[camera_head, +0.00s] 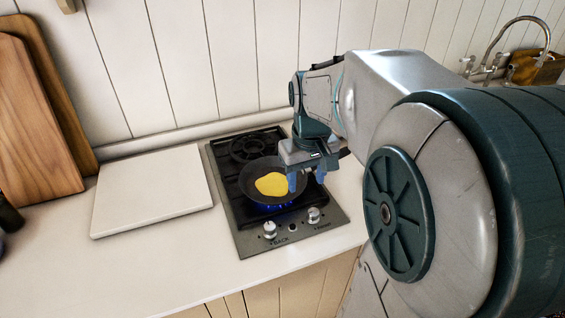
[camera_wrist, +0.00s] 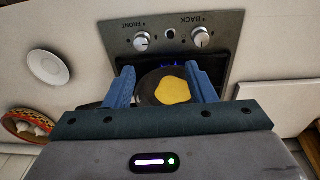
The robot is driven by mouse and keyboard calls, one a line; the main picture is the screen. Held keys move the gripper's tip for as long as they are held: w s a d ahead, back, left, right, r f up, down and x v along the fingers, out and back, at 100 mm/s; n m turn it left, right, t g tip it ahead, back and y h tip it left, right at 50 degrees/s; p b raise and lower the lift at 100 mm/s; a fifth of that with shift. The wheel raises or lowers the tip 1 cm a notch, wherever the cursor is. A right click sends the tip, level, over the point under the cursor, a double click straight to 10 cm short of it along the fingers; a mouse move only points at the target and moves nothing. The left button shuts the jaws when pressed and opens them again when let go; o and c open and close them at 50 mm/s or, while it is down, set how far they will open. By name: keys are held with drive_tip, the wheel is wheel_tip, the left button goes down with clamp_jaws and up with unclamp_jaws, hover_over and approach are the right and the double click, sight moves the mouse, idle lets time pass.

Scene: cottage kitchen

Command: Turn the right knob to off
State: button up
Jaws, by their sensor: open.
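The right knob (camera_head: 314,214), silver and marked FRONT, is on the front strip of a two-burner gas hob (camera_head: 245,243). In the wrist view, which is turned round, this knob (camera_wrist: 141,41) is on the left. The left knob (camera_head: 270,229) is marked BACK and also shows in the wrist view (camera_wrist: 201,38). Blue flame (camera_head: 262,208) burns under the pan on the front burner. My gripper (camera_head: 306,180) is open and empty, above the pan's right side and behind the right knob. Its two blue fingers (camera_wrist: 160,72) are apart and do not touch the knob.
A dark frying pan (camera_head: 249,188) with yellow food (camera_head: 272,184) is on the front burner. A white board (camera_head: 152,192) lies left of the hob. Wooden boards (camera_head: 35,120) lean on the wall. A white plate (camera_wrist: 50,68) and patterned bowl (camera_wrist: 28,125) show in the wrist view.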

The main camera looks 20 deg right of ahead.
drive_tip(key=g, duration=0.1)
hover_over(313, 211)
wheel_tip(313, 211, down, 2)
wheel_tip(313, 211, down, 14)
drive_tip(key=shift+d+r, duration=0.1)
drive_tip(key=c, duration=1)
